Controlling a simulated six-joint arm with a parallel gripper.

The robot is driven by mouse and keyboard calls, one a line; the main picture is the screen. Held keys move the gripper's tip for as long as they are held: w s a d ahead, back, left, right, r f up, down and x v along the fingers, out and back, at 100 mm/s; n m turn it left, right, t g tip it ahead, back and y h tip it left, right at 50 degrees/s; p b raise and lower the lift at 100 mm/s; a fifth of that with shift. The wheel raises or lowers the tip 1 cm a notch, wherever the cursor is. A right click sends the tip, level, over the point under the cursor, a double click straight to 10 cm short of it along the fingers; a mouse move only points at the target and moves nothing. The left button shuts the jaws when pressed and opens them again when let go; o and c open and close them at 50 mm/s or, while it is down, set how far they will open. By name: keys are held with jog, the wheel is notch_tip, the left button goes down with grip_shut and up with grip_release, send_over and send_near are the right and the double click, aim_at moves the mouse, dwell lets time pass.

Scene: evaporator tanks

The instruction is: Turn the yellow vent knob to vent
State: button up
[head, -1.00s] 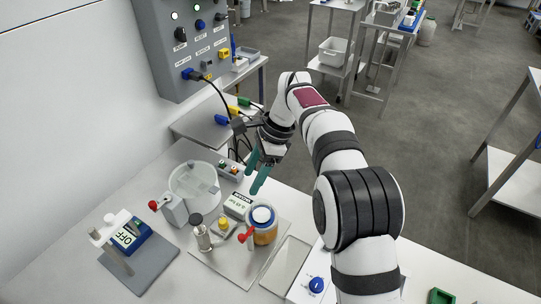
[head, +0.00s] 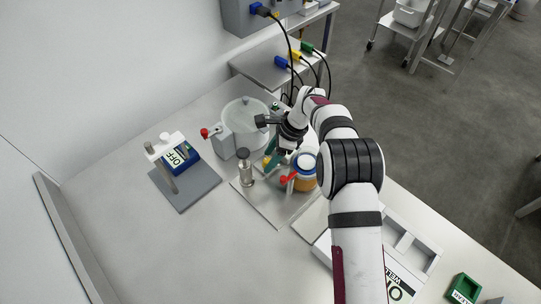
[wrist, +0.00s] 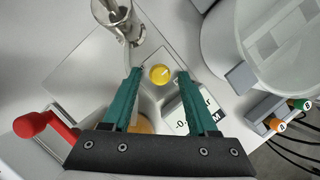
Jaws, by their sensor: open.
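The yellow vent knob (wrist: 159,75) is round, with a pale pointer mark on its face, on a small grey plate. In the head view the knob (head: 266,161) shows partly beside my fingers. My gripper (wrist: 160,72) is open, its two green fingers to the left and right of the knob in the wrist view. The fingers look apart from the knob; their height above it is hard to tell. In the head view my gripper (head: 272,166) points down over the steel tray. A pressure display (wrist: 196,110) stands beside the right finger, its reading partly hidden.
A metal cylinder fitting (wrist: 112,14) stands close to the knob. A red handle (wrist: 32,124) and a blue-lidded amber jar (head: 305,168) are near. A clear round tank (head: 246,115) stands behind. A device marked OFF (head: 180,157) sits left. The table's front left is bare.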

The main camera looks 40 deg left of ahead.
grip_shut()
dwell(0.5)
jog(key=shift+w+a+n+g+h, duration=0.1)
jog(key=shift+n+g+h, duration=0.3)
jog(key=shift+n, duration=1.05)
jog(key=shift+w+a+n+g+h, duration=0.1)
jog(key=shift+n+h, duration=0.5)
jog(key=shift+n, duration=0.85)
jog(key=shift+s, duration=0.1)
grip_release()
